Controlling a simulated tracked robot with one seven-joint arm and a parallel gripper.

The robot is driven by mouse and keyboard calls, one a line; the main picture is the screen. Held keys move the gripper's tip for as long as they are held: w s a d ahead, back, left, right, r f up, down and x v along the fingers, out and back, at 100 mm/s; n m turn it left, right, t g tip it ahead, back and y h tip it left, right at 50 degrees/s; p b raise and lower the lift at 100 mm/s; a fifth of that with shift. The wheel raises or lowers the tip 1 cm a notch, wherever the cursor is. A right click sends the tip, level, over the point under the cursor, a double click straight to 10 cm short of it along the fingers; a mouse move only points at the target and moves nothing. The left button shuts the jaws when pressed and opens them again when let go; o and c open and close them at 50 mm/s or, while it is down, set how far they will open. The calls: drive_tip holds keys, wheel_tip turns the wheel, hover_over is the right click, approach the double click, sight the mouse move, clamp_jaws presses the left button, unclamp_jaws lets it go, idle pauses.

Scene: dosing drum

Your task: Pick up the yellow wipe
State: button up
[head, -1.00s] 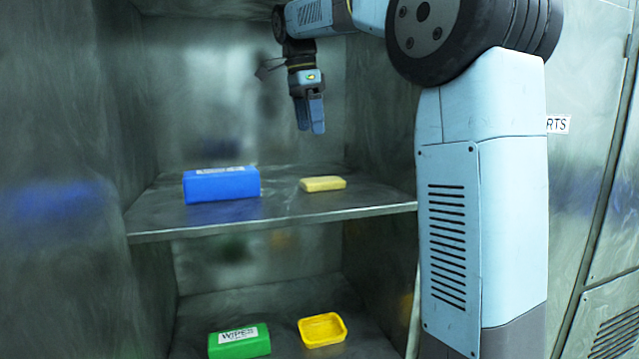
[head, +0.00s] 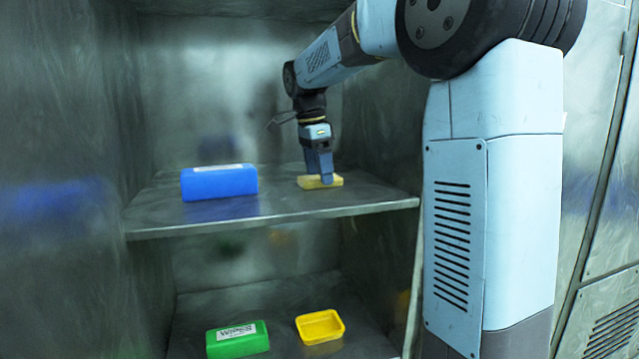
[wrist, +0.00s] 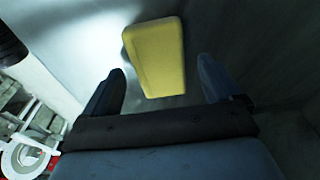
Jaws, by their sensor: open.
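The yellow wipe (head: 309,183) is a flat pale-yellow block lying on the upper metal shelf (head: 290,207), right of the blue box. My gripper (head: 319,181) points down at it, with its fingertips at the wipe's height in the head view and hiding part of it. In the wrist view the wipe (wrist: 157,58) shows between and beyond the two spread fingers of my gripper (wrist: 162,82), with a gap on each side. My gripper is open and holds nothing.
A blue box (head: 219,182) stands on the same shelf to the left. On the lower level are a green wipes pack (head: 238,340) and a yellow tray (head: 320,326). Metal cabinet walls close in the left side and back.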

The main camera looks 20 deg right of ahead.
drive_tip(key=shift+d+f, duration=0.1)
drive_tip(key=shift+f, duration=0.45)
drive_tip(key=shift+c, duration=0.3)
drive_tip(key=c, duration=1.1)
